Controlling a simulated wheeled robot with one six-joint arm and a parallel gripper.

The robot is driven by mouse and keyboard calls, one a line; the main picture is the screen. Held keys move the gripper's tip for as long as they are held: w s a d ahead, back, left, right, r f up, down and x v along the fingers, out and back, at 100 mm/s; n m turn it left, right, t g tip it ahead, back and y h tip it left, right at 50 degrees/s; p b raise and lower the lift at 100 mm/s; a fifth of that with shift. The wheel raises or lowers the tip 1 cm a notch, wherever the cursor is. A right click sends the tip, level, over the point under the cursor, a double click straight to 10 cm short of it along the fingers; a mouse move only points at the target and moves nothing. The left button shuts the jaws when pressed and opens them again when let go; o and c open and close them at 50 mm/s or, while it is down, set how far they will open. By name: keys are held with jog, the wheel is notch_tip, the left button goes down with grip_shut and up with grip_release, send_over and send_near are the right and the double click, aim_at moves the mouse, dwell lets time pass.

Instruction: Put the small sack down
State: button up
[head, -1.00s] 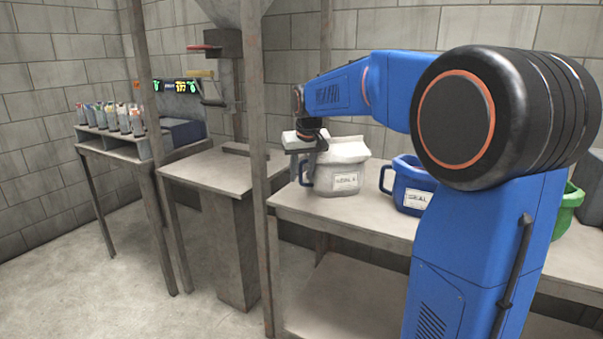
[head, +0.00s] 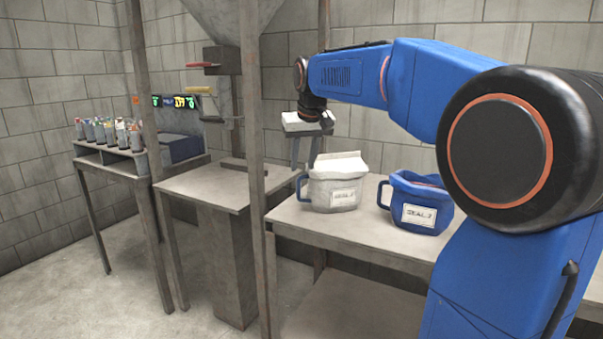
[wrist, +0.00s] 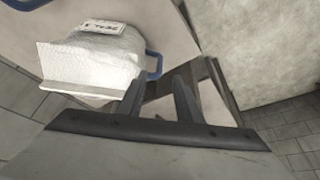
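The small sack (head: 334,184) is whitish with a folded flat top, a label and a blue handle on its left side. It stands upright on the bench (head: 290,214). In the wrist view the sack (wrist: 95,60) is at upper left, its handle (wrist: 154,66) just beyond the fingers. My gripper (head: 305,152) is above and behind the handle side of the sack, clear of it in the head view. In the wrist view my gripper (wrist: 160,100) has its two fingers apart with nothing between them.
A blue sack (head: 418,205) with a label stands right of the small sack, with a gap between. A post (head: 256,190) rises at the bench's left end. Further left are a pedestal table (head: 205,184) under a hopper and a stand with several small containers (head: 108,132).

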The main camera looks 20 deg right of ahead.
jog(key=s+a+f, duration=0.2)
jog(key=s+f, duration=0.5)
jog(key=s, duration=0.5)
jog(key=s+a+f+n, duration=0.1)
jog(key=s+a+f, duration=0.1)
jog(key=s+f, duration=0.6)
jog(key=s+a+f, duration=0.2)
jog(key=s+f, duration=0.5)
jog(key=s, duration=0.8)
jog(key=shift+s+f+y, duration=0.3)
jog(key=shift+s+f, duration=0.05)
jog(key=shift+s, duration=0.05)
